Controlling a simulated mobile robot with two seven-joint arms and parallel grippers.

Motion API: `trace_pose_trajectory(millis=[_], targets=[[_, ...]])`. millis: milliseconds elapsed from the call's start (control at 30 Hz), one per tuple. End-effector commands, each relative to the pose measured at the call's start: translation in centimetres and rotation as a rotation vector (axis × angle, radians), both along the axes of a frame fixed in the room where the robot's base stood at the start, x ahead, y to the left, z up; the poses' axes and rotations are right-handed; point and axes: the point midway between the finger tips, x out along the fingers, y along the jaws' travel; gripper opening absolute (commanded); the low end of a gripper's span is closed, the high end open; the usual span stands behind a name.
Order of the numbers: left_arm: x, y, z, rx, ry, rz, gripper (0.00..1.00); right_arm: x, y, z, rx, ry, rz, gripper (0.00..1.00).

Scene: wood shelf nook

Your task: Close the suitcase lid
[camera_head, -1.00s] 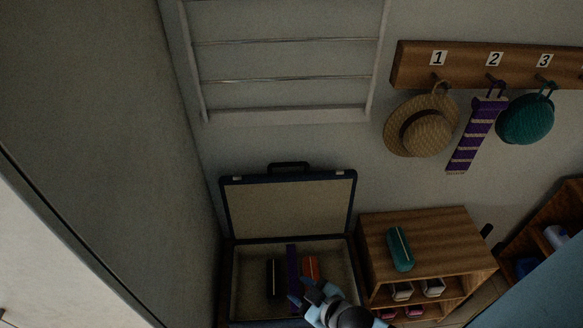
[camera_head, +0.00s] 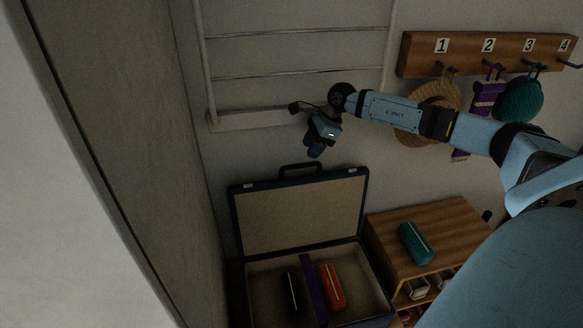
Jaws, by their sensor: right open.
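The suitcase (camera_head: 377,283) stands open at the lower middle, against the wall. Its dark blue lid (camera_head: 300,215) with beige lining is raised, and a black handle (camera_head: 300,170) shows at its top edge. Inside the base lie a black case (camera_head: 291,292), a purple strip (camera_head: 313,285) and an orange-red case (camera_head: 332,287). My right gripper (camera_head: 315,150) is open and empty, above the lid's top edge in the picture and apart from it, fingers pointing down. My left gripper is not in view.
A wooden shelf unit (camera_head: 452,222) stands right of the suitcase with a teal case (camera_head: 416,243) on top. A numbered hook rail (camera_head: 470,56) carries a straw hat, a purple tie and a teal cap. A white rack (camera_head: 300,72) hangs above. A wall (camera_head: 120,150) bounds the left.

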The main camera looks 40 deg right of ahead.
Motion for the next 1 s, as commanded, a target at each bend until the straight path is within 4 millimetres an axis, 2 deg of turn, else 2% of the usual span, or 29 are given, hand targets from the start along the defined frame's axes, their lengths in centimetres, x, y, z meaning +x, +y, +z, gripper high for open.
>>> trace_pose_trajectory(millis=[33, 133, 600, 967, 1000], targets=[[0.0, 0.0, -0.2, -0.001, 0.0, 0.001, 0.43, 0.0, -1.0, 0.3, -0.032, 0.001, 0.003, 0.42], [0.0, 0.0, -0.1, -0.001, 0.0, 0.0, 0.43, 0.0, -1.7, 0.3, -0.059, 0.005, 0.007, 0.42], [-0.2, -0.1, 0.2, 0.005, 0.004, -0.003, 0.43, 1.7, 0.2, -5.5, -0.055, 0.005, 0.007, 0.42], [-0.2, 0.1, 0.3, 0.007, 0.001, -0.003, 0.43, 1.9, 0.4, -6.2, -0.055, 0.004, 0.007, 0.42], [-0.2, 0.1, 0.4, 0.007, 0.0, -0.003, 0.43, 1.9, 0.4, -6.2, -0.055, 0.004, 0.007, 0.35]])
